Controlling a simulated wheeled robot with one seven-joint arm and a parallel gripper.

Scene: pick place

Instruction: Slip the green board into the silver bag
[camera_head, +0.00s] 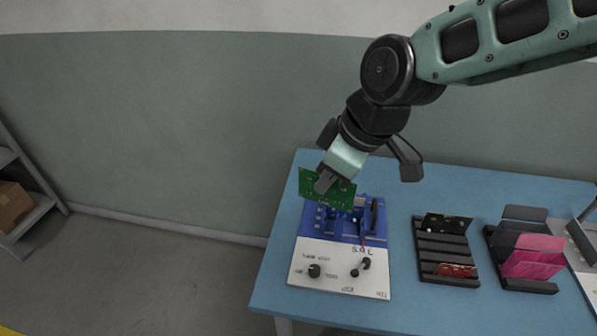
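The green board (311,187) is a small circuit board with pale marks. It is tilted and hangs above the blue back part of a test station. My gripper (325,183) is shut on its upper middle, and one grey finger shows in front of the board. A dark rack (527,287) at the right of the table holds upright bags. A dark grey bag (524,213), perhaps the silver one, stands behind bright pink bags (535,258) in this rack. I cannot see whether its mouth is open.
The blue and white test station (338,275) with black knobs lies under my gripper. A slotted black rack (446,256) holds a black board and a red board (455,270). A device (583,240) stands at the right edge. The blue table (283,285) is bare at its left.

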